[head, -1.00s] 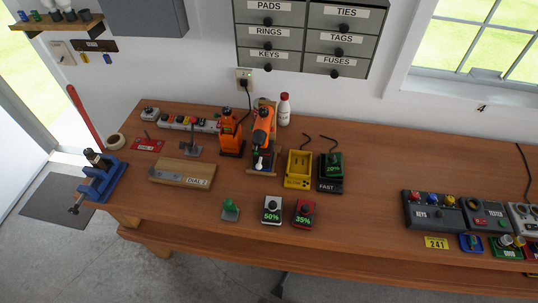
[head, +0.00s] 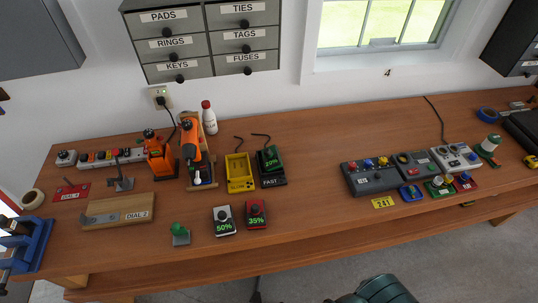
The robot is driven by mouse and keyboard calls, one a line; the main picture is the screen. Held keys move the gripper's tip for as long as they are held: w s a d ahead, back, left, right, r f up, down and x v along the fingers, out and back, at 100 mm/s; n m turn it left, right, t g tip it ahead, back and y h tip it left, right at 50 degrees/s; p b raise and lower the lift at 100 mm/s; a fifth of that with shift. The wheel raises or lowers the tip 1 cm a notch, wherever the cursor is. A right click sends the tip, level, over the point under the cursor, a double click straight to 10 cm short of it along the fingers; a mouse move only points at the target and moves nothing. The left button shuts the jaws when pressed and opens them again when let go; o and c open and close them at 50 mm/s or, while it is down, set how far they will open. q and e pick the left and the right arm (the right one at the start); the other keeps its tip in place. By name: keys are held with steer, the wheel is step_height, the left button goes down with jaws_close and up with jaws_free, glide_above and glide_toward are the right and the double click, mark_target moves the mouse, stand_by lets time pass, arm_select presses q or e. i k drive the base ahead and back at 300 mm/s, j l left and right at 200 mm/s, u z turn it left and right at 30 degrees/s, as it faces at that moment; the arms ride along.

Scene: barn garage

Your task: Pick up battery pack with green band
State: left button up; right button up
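A dark battery pack with green on it and a green "20%" readout (head: 271,160) sits in the black charger marked FAST (head: 273,182). It looks like the green-banded pack, though the band itself is too small to make out clearly. A pack with a pale band reading 50% (head: 223,221) and a pack with a red band reading 35% (head: 256,215) stand nearer the bench's front edge. The yellow charger marked SLOW (head: 240,174) beside the FAST one looks empty. Neither of my grippers is in view.
Orange tools (head: 191,140) and a white bottle (head: 209,118) stand left of the chargers. Control boxes (head: 373,177) stand right; bare bench lies between. A dark teal rounded shape (head: 385,290), unclear, is at the bottom.

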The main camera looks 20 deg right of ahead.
mark_target(272, 160)
steer(key=k+l+u, duration=0.3)
steer(key=l, duration=0.15)
steer(key=k+l+u, duration=0.3)
steer(key=k+l, duration=0.05)
steer(key=l, duration=0.05)
